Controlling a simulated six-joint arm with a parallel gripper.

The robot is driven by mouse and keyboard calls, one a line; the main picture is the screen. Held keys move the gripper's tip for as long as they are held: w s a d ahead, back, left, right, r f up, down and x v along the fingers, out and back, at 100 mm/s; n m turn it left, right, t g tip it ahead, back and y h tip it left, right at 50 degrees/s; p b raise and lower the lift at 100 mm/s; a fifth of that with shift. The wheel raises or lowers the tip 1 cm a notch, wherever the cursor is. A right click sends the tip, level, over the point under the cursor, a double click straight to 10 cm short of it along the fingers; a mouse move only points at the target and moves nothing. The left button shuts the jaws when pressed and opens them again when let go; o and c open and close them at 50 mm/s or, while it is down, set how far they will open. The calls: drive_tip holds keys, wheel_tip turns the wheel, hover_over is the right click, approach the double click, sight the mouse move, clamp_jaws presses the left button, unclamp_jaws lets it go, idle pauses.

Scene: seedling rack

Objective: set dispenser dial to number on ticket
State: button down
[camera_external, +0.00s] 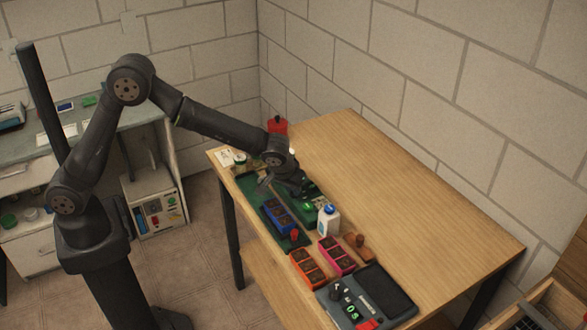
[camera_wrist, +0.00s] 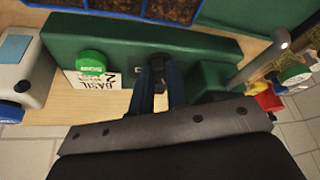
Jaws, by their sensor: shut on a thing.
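The green dispenser (camera_wrist: 215,50) spans the upper part of the wrist view, with a round green button (camera_wrist: 89,63) on its front. The dark dial (camera_wrist: 159,62) sits right of the button, between my fingertips. My gripper (camera_wrist: 158,82) is shut on the dial; the fingers hide most of it, so its setting cannot be read. A white ticket (camera_wrist: 108,82) shows upside down below the button, reading BASIL with what looks like a 2, partly covered by the button. In the external view my gripper (camera_external: 297,188) reaches down at the dispenser, whose dial is hidden there.
A white bottle (camera_external: 328,222) with a blue cap stands close to the dispenser; it is at left in the wrist view (camera_wrist: 30,72). Blue (camera_external: 278,217), orange (camera_external: 309,268) and pink (camera_external: 336,256) seedling trays lie nearby. The table's right side (camera_external: 420,220) is clear.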

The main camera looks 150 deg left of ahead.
drive_tip(key=shift+s+m+t+y, duration=0.2)
drive_tip(key=shift+m+t, duration=0.35)
drive_tip(key=shift+m, duration=0.85)
drive_tip(key=shift+s+m+t+y, duration=0.15)
drive_tip(key=shift+m+t, duration=0.4)
drive_tip(key=shift+m, duration=0.85)
drive_tip(key=c, duration=1.4)
unclamp_jaws()
drive_tip(key=shift+d+r, duration=0.1)
drive_tip(key=v, duration=1.7)
drive_tip(key=shift+r, duration=0.2)
